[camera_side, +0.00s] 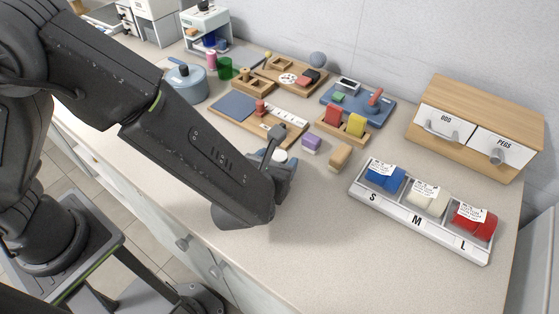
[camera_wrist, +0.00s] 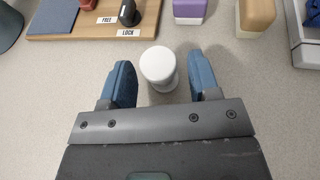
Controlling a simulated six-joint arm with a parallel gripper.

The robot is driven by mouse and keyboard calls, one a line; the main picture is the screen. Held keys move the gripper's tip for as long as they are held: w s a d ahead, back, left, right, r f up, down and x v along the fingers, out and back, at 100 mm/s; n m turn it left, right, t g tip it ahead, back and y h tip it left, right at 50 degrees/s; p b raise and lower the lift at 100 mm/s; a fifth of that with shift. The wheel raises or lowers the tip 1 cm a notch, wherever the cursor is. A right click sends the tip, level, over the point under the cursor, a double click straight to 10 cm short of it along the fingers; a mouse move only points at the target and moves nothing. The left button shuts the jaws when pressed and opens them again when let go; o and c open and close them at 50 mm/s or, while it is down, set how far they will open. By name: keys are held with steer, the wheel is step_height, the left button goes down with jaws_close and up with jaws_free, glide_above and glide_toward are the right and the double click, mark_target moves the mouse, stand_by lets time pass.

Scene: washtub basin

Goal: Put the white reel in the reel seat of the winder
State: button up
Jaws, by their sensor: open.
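The white reel (camera_wrist: 158,66) stands upright on the counter in the wrist view. My gripper (camera_wrist: 162,78) is open, its blue fingers on either side of the reel with gaps showing. In the side view, my arm hides most of the gripper (camera_side: 284,178), and only a bit of the white reel (camera_side: 280,155) shows. The winder appears to be the wooden board (camera_side: 258,125) just beyond, with a blue pad, a red piece and a dark lever (camera_wrist: 128,12). FREE and LOCK labels lie by the lever in the wrist view. I cannot make out the reel seat.
A purple block (camera_side: 311,142) and a tan block (camera_side: 340,157) stand right of the winder. An S-M-L tray (camera_side: 417,222) holds blue, cream and red rolls. A drawer cabinet (camera_side: 474,128) stands behind it. The front counter is clear.

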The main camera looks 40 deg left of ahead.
steer(key=c, duration=0.9)
